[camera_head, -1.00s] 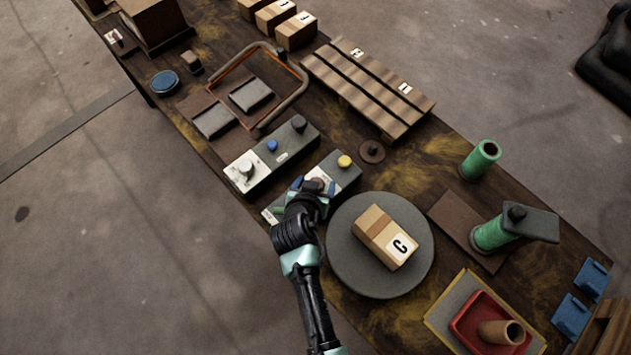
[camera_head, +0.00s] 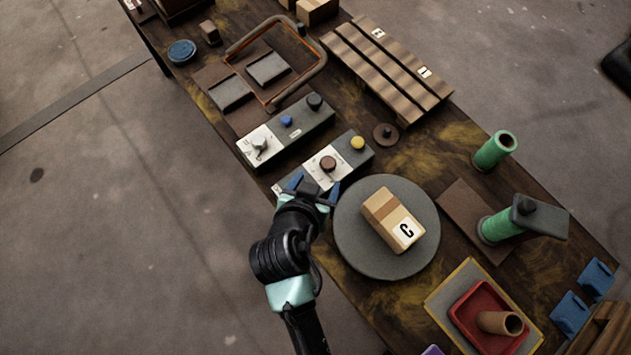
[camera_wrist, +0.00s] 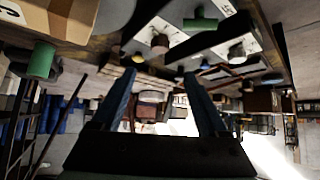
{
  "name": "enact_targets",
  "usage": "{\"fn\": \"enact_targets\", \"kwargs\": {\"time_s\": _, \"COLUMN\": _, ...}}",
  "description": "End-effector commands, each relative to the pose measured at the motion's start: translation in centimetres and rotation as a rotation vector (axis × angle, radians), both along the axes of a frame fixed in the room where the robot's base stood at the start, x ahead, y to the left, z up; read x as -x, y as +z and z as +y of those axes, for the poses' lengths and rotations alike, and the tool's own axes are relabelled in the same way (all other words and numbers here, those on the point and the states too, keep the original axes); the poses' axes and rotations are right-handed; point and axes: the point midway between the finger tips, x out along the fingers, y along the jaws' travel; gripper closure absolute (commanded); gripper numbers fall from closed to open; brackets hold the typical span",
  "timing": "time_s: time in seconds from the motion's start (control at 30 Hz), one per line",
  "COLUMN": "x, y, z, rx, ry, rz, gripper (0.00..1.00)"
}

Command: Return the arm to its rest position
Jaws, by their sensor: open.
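My gripper (camera_head: 314,187) is open, with its two blue fingers apart and nothing between them. In the head view it is at the near edge of the table, beside the nearer control box (camera_head: 350,150), which has a brown knob (camera_head: 327,163) and a yellow button (camera_head: 357,142). The fingertips appear just short of the brown knob. In the wrist view the two fingers (camera_wrist: 160,90) point out into the room, with the table edge and control boxes above them. The dark arm trails toward the bottom of the head view.
A grey round plate (camera_head: 350,240) with a carton marked C (camera_head: 392,220) is close on the right. A second control box (camera_head: 300,120) lies behind. Green cylinders (camera_head: 495,150), a slatted rack (camera_head: 385,70) and a red tray (camera_head: 470,310) stand farther off.

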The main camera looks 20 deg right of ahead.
Motion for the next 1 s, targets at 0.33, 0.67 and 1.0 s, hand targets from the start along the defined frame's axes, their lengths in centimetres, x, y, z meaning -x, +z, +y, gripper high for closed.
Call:
{"fn": "enact_targets", "kwargs": {"time_s": 0.33, "x": 0.5, "y": 0.5, "z": 0.3, "rx": 0.0, "ry": -0.001, "rz": 0.001, "gripper": 0.23}}
{"fn": "enact_targets", "kwargs": {"time_s": 0.67, "x": 0.5, "y": 0.5, "z": 0.3, "rx": -0.001, "ry": 0.0, "rz": 0.001, "gripper": 0.23}}
{"fn": "enact_targets", "kwargs": {"time_s": 1.0, "x": -6.6, "y": 9.2, "z": 1.7, "rx": 0.005, "ry": 0.107, "rz": -0.221, "gripper": 0.23}}
